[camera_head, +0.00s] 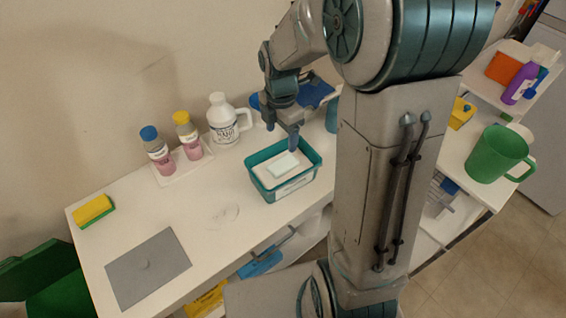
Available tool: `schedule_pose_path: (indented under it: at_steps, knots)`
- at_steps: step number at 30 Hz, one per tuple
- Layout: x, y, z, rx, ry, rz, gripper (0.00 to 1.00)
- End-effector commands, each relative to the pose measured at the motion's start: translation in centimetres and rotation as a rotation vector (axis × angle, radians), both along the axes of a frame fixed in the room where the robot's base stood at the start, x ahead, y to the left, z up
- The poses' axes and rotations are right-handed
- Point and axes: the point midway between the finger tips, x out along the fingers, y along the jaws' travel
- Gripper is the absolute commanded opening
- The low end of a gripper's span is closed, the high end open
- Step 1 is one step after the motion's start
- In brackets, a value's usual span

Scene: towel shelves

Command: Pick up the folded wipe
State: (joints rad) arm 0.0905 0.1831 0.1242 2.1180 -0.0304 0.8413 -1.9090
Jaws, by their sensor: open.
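A pale folded wipe (283,164) lies in a teal open-topped basket (256,180) with a white label, on the white counter. Under the wipe is a white surface, which may be more stacked cloth. My gripper (282,138) is open, fingers pointing down, above the back of the basket. Nothing shows between its fingers. The picture does not show exactly how high the fingers are above the wipe.
Left of the basket stand a white jug (223,122) and two pink bottles, blue-capped (157,150) and yellow-capped (187,135). A yellow sponge (93,210) and grey mat (147,268) lie at left. The front counter is mostly clear. A green mug (494,155) stands at right.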

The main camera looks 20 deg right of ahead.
Motion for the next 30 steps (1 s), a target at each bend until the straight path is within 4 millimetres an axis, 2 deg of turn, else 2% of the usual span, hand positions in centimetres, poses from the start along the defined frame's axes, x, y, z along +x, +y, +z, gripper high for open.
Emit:
schedule_pose_path:
  at_steps: [6, 9, 20, 30]
  knots:
    - [-0.2, 0.0, -4.6, 0.000, 0.007, 0.000, 0.71]
    - [-0.1, 0.0, -6.1, 0.001, 0.006, -0.001, 0.71]
    - [0.1, 0.0, -8.4, -0.001, 0.004, -0.002, 0.71]
    - [0.5, 0.0, -12.1, 0.000, 0.003, -0.002, 0.71]
